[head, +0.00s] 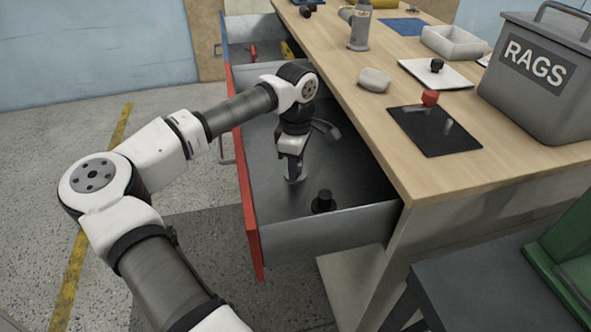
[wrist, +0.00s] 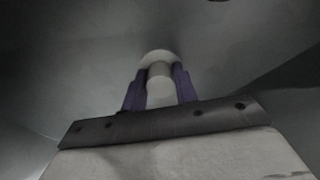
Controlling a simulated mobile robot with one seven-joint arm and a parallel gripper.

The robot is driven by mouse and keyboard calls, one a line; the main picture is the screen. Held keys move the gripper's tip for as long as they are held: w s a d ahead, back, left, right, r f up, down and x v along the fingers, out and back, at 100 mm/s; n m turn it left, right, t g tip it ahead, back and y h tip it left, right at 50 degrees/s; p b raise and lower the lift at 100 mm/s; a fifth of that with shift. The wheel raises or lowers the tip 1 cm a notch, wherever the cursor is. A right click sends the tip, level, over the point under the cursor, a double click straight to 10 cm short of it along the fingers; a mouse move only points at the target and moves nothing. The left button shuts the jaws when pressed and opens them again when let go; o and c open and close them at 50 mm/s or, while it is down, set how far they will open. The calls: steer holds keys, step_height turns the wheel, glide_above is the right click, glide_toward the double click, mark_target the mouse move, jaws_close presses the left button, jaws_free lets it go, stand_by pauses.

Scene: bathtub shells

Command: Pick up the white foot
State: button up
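The white foot (wrist: 158,57) stands in the open drawer, a pale stem on a wider round base. In the head view, my gripper (head: 294,172) hides most of the stem. The base appears to rest on the drawer floor.
A black foot (head: 323,202) stands nearer the front of the grey drawer (head: 330,236). The drawer walls and the wooden bench edge (head: 400,180) lie close to my arm. A black mat (head: 436,138), a white tray (head: 460,77) and a RAGS bin (head: 540,80) are on the bench.

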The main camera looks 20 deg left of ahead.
steer(key=c, duration=0.5)
